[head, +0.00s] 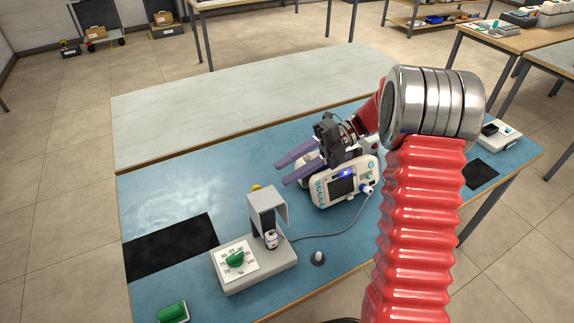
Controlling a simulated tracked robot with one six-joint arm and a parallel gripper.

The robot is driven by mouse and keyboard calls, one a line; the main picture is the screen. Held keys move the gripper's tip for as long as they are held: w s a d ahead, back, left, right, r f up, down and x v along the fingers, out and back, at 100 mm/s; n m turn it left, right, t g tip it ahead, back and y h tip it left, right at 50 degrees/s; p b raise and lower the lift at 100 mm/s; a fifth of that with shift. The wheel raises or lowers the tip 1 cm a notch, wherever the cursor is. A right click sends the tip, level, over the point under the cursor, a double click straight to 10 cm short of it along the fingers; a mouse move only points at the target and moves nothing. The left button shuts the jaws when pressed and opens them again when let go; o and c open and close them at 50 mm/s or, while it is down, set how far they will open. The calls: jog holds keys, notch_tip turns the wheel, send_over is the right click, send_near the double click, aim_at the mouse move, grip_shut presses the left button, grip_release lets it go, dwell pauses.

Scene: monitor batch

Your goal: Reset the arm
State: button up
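My gripper (281,173) is above the blue-topped table, at the middle of the head view. Its two purple fingers point left and stand apart, with a gap between them and nothing seen in it. The dark gripper body is behind and above a white monitor (325,195) with a dark screen and a small blue light. I cannot tell the height of the fingers over the table. My red arm fills the right side and hides part of the table.
A pale device (262,275) with a green dial and grey hood stands front centre, joined by a cable. A small dark knob (317,258) stands nearby. Another white device (500,137) is far right. The grey table strip (230,105) behind is clear.

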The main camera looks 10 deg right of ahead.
jog(key=s+d+f+n+t+h, duration=0.25)
jog(key=s+f+n+h, duration=0.5)
jog(key=n, duration=1.05)
jog(key=s+r+n+t+h, duration=0.6)
jog(key=s+r+n, duration=0.7)
jog(key=n, duration=0.3)
jog(key=shift+d+r+t+h, duration=0.3)
jog(key=shift+r+t+h, duration=0.05)
jog(key=shift+r+t, duration=0.5)
jog(key=shift+c, duration=0.2)
